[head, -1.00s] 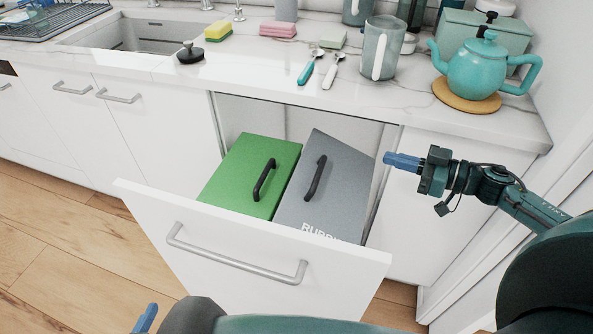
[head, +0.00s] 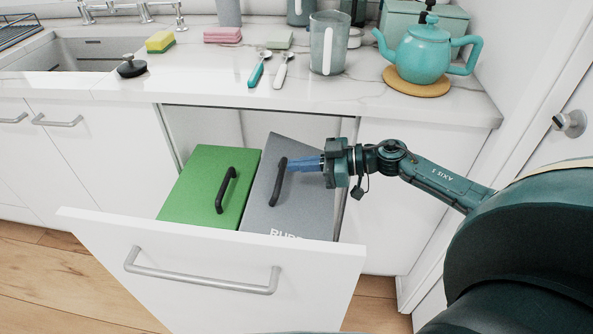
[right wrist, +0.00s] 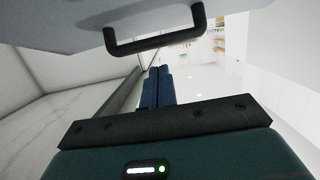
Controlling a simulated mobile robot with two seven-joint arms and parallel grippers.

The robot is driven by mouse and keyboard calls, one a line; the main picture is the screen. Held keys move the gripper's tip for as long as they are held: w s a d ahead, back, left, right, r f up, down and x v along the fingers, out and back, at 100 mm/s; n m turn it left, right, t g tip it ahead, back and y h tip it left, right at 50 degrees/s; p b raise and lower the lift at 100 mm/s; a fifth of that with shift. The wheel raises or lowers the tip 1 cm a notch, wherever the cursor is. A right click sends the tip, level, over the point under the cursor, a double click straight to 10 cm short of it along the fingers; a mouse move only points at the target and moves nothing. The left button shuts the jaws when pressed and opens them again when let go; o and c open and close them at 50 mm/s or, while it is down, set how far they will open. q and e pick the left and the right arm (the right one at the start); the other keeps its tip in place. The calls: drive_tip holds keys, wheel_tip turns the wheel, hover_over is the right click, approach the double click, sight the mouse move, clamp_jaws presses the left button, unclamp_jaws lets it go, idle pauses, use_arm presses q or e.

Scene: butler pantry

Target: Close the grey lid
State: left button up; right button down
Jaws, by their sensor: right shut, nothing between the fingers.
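The grey lid (head: 305,205) has a black bar handle (head: 276,182) and partly visible lettering at its near end. It covers the right-hand bin in the pulled-out drawer. Its far edge looks a little higher than the green lid's; I cannot tell exactly how tilted it is. My right gripper (head: 291,164) is shut and empty, its blue fingertips over the lid close to the far end of the handle. I cannot tell if they touch. In the right wrist view the grey lid (right wrist: 65,22) and its handle (right wrist: 158,42) are at the top, above the fingers (right wrist: 158,72). My left gripper is out of view.
The green lid (head: 198,190) lies left of the grey one. The white drawer front (head: 210,255) stands open with a metal bar handle. The counter behind holds a teal teapot (head: 422,55), a glass pitcher (head: 323,55), two spoons and a sink (head: 60,55).

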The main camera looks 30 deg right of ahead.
drive_tip(key=shift+w+a+f, duration=0.15)
drive_tip(key=shift+a+f, duration=0.05)
drive_tip(key=shift+f, duration=0.2)
drive_tip(key=shift+w+a+f, duration=0.15)
drive_tip(key=shift+a+f, duration=0.05)
drive_tip(key=shift+f, duration=0.2)
